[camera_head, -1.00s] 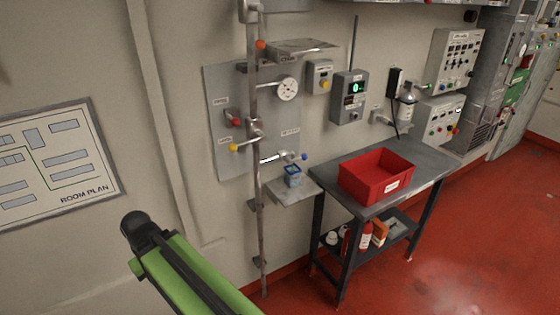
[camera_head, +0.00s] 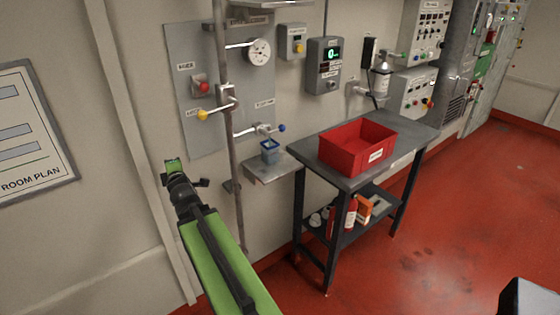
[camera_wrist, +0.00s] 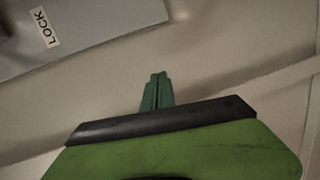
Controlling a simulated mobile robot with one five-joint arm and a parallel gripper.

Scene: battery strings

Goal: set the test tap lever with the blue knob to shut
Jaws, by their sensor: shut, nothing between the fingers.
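The test tap lever with the blue knob (camera_head: 282,128) is on the lower right of the grey wall panel (camera_head: 180,131). Its blue knob sticks out to the right of the tap body (camera_head: 263,129). A small blue cup (camera_head: 270,152) stands below the tap on a little shelf. My gripper (camera_head: 174,165) is left of the panel's lower edge, apart from the tap and lever. In the wrist view the green fingers (camera_wrist: 157,91) are together with nothing between them. The tap is not in the wrist view.
A vertical pipe (camera_head: 232,180) stands between my gripper and the tap. A yellow knob (camera_head: 202,114) and a red knob (camera_head: 203,87) are on the panel. A red bin (camera_head: 340,157) sits on the table to the right. A corner of a panel with a LOCK label (camera_wrist: 45,27) shows in the wrist view.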

